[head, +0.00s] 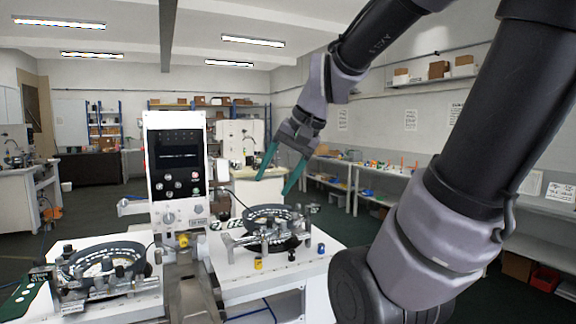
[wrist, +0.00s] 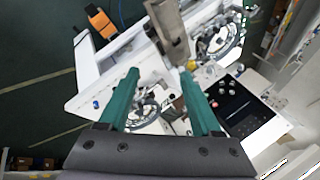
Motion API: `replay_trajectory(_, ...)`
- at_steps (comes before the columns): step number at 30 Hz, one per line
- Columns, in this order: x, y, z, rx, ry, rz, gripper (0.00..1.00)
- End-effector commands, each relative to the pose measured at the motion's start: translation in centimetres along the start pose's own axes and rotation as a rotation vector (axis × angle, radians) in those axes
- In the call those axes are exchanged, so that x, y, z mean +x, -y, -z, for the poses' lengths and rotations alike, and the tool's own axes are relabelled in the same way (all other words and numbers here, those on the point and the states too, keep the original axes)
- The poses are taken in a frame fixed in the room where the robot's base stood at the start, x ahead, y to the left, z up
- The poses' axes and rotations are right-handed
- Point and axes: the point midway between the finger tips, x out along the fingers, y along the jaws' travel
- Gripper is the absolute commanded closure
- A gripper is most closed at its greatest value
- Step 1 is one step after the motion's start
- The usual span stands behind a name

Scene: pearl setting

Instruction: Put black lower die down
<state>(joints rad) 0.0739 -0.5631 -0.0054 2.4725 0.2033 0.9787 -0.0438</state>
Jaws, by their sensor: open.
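My gripper (head: 272,186) is open, its two teal fingers pointing down, high above the right white worktop. The wrist view shows the spread fingers (wrist: 159,74) with nothing held between them. A small dark piece (head: 291,256), which may be the black lower die, stands on the right worktop between a yellow piece (head: 258,263) and a blue piece (head: 321,248). It is too small to be sure. It is well below the gripper and apart from it.
A ring-shaped fixture (head: 268,222) with metal posts sits on the right worktop (head: 237,290). A similar one (head: 105,262) is on the left. A machine with a control panel (head: 178,160) stands between them. The right worktop's front edge has some free room.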

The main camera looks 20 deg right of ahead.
Motion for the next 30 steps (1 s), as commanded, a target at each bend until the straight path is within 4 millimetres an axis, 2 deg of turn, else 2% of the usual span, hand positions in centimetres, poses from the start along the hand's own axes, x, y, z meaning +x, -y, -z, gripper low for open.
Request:
replay_trajectory(1, -1.3, -0.1, -0.4, -0.071, -0.054, -0.009, 0.35)
replay_trajectory(3, -2.5, -0.4, -0.6, -0.142, -0.111, -0.026, 0.35)
replay_trajectory(8, -4.0, -0.9, -0.8, -0.226, -0.184, -0.047, 0.35)
replay_trajectory(30, -4.1, -0.9, -0.8, -0.235, -0.192, -0.051, 0.35)
